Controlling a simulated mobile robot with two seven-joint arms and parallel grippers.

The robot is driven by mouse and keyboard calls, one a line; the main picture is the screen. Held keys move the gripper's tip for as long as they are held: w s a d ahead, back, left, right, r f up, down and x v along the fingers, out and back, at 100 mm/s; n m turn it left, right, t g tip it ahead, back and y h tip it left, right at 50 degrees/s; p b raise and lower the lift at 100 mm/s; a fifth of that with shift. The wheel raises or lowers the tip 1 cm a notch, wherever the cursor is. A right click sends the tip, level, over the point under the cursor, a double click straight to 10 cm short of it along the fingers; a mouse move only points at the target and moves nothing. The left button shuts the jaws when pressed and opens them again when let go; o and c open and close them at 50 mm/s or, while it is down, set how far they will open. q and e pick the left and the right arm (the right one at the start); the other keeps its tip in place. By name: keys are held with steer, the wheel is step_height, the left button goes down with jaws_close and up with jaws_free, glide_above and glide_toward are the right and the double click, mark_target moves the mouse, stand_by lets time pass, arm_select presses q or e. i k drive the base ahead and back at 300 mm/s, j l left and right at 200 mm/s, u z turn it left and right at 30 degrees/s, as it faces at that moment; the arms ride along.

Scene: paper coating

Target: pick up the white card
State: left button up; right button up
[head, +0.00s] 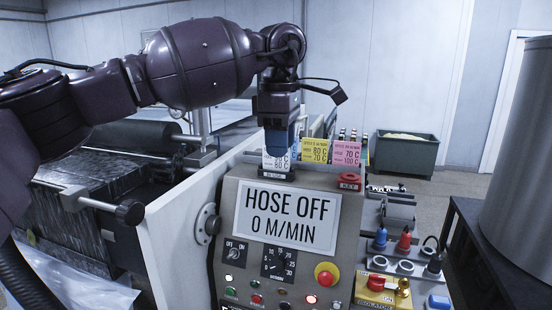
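The white card (269,163) stands upright at the top left of the grey control panel, above a small dark holder with a white label (277,175). My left gripper (279,152) points down from above, its blue fingers in front of or around the card's upper middle. They hide much of the card, and I cannot tell whether they are open or shut on it. A yellow card (316,151) and a pink card (346,154) stand to the right of the white card. My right gripper is not in view.
The control panel (230,200) carries a "HOSE OFF 0 M/MIN" display (288,217), knobs, lamps and a red button (326,275). A red key switch (349,181) sits near the cards. Connectors and a yellow isolator (383,291) are at right. A green bin (405,150) stands behind.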

mark_target(269, 163)
steer(key=i, duration=0.95)
